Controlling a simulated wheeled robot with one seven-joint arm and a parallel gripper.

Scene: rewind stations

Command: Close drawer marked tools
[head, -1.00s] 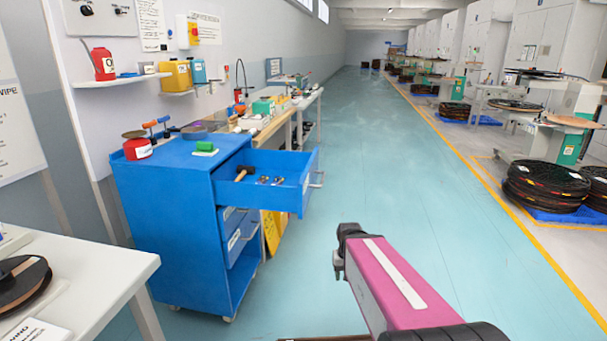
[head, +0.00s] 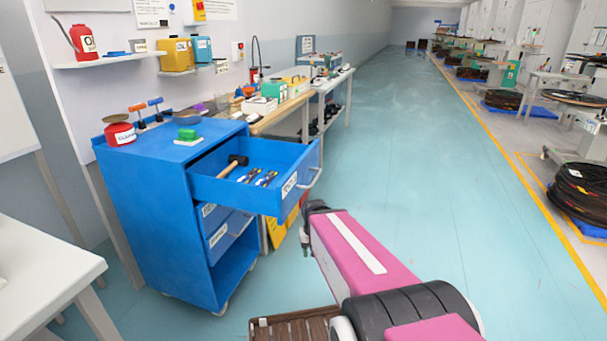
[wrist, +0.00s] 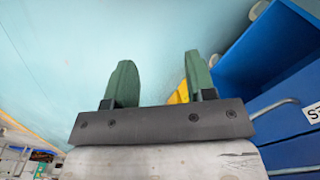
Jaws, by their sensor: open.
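A blue cabinet (head: 150,205) stands at the left of the head view. Its top drawer (head: 242,192) is pulled out to the right, with a label on its front and a grey handle (head: 312,178). A hammer (head: 234,165) and some small tools (head: 262,177) lie inside. In the head view my gripper is largely hidden behind my arm, below the open drawer's front.
A white table (head: 45,265) is at the near left. Workbenches (head: 300,98) run behind the cabinet. The turquoise floor (head: 410,150) to the right is clear.

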